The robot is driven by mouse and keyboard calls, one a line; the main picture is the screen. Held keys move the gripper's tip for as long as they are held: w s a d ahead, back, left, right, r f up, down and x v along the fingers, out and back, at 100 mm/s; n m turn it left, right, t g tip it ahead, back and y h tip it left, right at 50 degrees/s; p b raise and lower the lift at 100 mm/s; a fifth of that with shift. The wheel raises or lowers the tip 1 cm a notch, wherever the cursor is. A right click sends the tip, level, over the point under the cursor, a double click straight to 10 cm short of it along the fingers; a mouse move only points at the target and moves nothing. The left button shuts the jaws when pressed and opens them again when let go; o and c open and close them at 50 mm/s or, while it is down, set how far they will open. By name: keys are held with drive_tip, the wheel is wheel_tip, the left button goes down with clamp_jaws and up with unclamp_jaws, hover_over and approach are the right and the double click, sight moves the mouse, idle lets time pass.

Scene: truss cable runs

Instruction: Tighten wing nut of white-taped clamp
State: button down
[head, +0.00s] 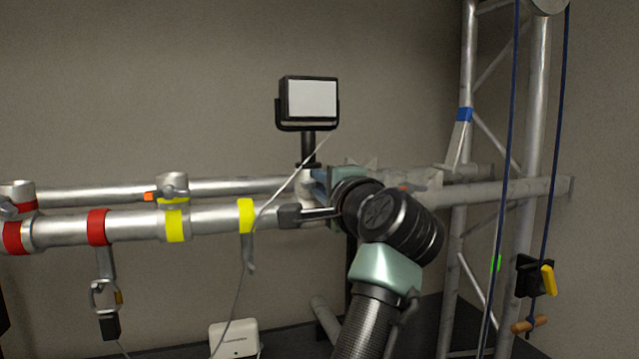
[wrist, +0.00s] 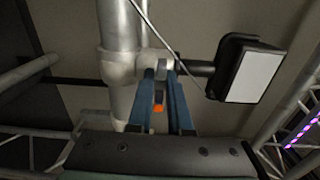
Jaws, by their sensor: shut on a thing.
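The clamp (head: 304,186) with a pale, whitish body sits on the truss tube under the lamp, partly hidden by my gripper and arm in the head view. In the wrist view the pale clamp (wrist: 151,60) wraps around the tube. My gripper (wrist: 160,76) reaches the clamp with its two blue fingers on either side of a small grey part, which looks like the wing nut (wrist: 160,68). The fingers are shut on it. An orange bit (wrist: 158,107) shows between the fingers. In the head view my gripper (head: 318,180) is seen from behind and its fingertips are mostly hidden.
The lamp (head: 311,100) stands above the clamp, with a white cable hanging across the tubes. Red and yellow tape bands (head: 175,225) and another clamp (head: 173,187) with an orange part are to the left. An upright truss (head: 537,120) with blue ropes stands at right.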

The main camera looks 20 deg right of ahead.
drive_tip(key=c, duration=0.8)
unclamp_jaws()
drive_tip(key=shift+c, duration=0.2)
drive_tip(key=shift+s, duration=0.1)
drive_tip(key=s+b, duration=0.7)
drive_tip(key=s, duration=0.5)
drive_tip(key=shift+s+b, duration=0.3)
drive_tip(key=shift+s, duration=0.1)
